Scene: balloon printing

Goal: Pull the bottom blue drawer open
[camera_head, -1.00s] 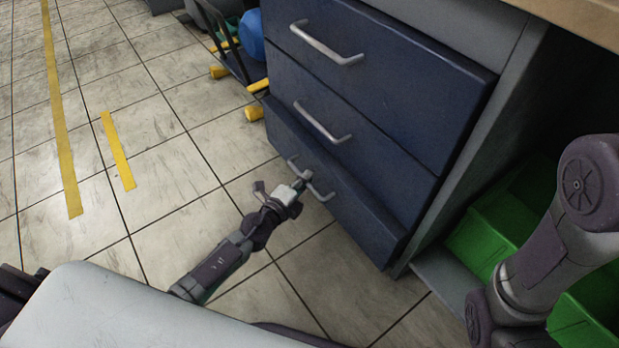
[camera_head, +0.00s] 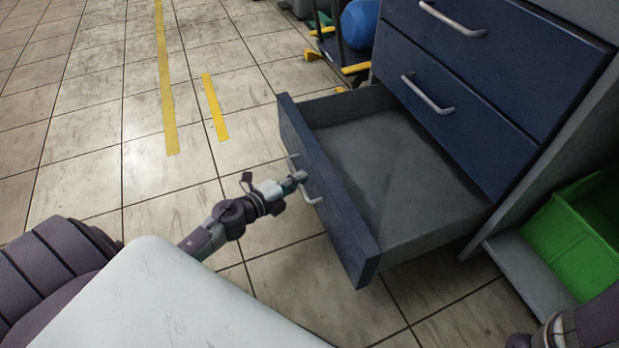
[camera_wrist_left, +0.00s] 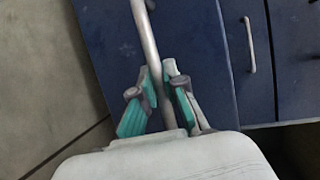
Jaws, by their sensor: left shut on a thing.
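The bottom blue drawer (camera_head: 327,190) stands far out from the cabinet in the head view, and its grey inside looks empty. Its metal handle (camera_head: 312,199) runs along the front. My left gripper (camera_head: 297,178) is shut on this handle, at about its middle. In the left wrist view, the handle (camera_wrist_left: 145,35) passes between the two green-padded fingers (camera_wrist_left: 158,90), with the drawer front (camera_wrist_left: 190,50) behind. The right gripper is out of view; only part of my right arm shows at the lower right.
Two closed blue drawers with handles sit above, the middle one (camera_head: 440,110) and the top one (camera_head: 520,50). A green bin (camera_head: 570,240) stands right of the cabinet. A blue ball (camera_head: 362,24) and a cart are behind. The tiled floor (camera_head: 110,130) at left is clear.

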